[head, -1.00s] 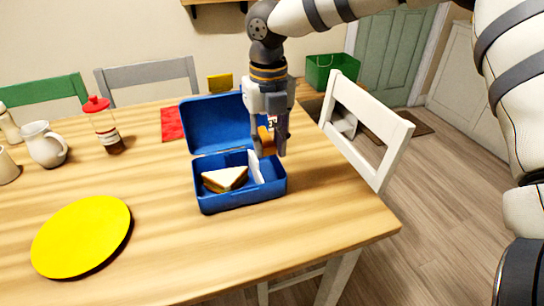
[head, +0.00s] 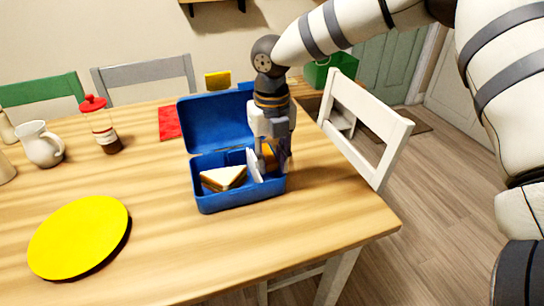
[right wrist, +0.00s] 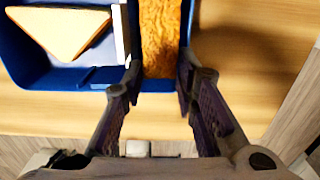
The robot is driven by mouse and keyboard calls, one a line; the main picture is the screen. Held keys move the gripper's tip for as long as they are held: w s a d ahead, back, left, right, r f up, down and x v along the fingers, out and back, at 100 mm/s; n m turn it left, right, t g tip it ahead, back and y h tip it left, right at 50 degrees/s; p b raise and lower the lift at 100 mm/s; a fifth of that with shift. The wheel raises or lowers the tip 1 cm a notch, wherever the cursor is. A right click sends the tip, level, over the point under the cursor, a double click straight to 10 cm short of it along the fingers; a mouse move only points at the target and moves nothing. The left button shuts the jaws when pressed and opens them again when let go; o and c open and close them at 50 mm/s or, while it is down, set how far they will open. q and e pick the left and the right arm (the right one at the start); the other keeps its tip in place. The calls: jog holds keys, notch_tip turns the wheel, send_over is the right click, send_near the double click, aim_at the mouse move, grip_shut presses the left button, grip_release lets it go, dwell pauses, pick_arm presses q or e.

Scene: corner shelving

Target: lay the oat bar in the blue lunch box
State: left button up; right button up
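The blue lunch box (head: 240,200) stands open on the table, its lid raised at the back. A sandwich half (head: 224,177) lies in its left compartment, and a white divider (head: 254,165) stands right of it. The orange-brown oat bar (head: 268,156) is at the right compartment, partly hidden by my right gripper (head: 272,168). In the right wrist view the oat bar (right wrist: 160,38) lies between the fingertips of my right gripper (right wrist: 158,78), which look close against both its sides. Whether the bar touches the box floor is hidden. My left gripper is out of view.
A yellow plate (head: 80,237) lies at the front left. A red-capped bottle (head: 101,125) and a white pitcher (head: 40,145) stand behind it. A red napkin (head: 170,123) lies behind the box. A white chair (head: 365,125) stands by the table's right edge.

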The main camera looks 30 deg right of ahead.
aim_at(272, 163)
jog(key=o, duration=0.3)
notch_tip(272, 163, up, 13)
jog(key=shift+r, duration=0.2)
jog(key=shift+f, duration=0.1)
dwell(0.3)
